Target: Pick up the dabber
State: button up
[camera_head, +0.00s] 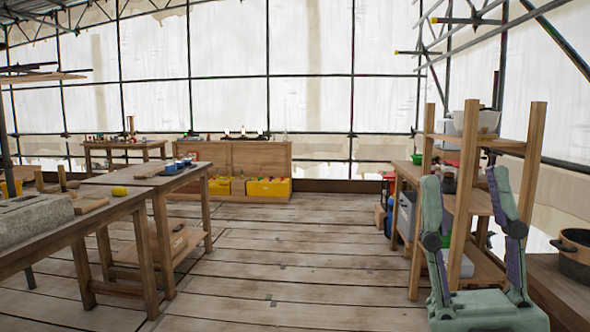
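I cannot pick out a dabber for certain in this view. Several small tools and pots stand on the far left table (121,145), too small to tell apart. Upright wooden-handled tools (62,178) stand on the near left bench, behind a grey stone block (30,218). A small yellow item (119,190) lies near that bench's end.
A wooden cabinet (235,158) stands at the back, with yellow bins (268,188) in front. A middle table (190,176) holds a blue tray. At right are a wooden shelf (424,200) and a dark pot (575,255). The plank floor (290,260) between is clear.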

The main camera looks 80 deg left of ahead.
aim_at(61, 168)
jog(key=u, duration=4)
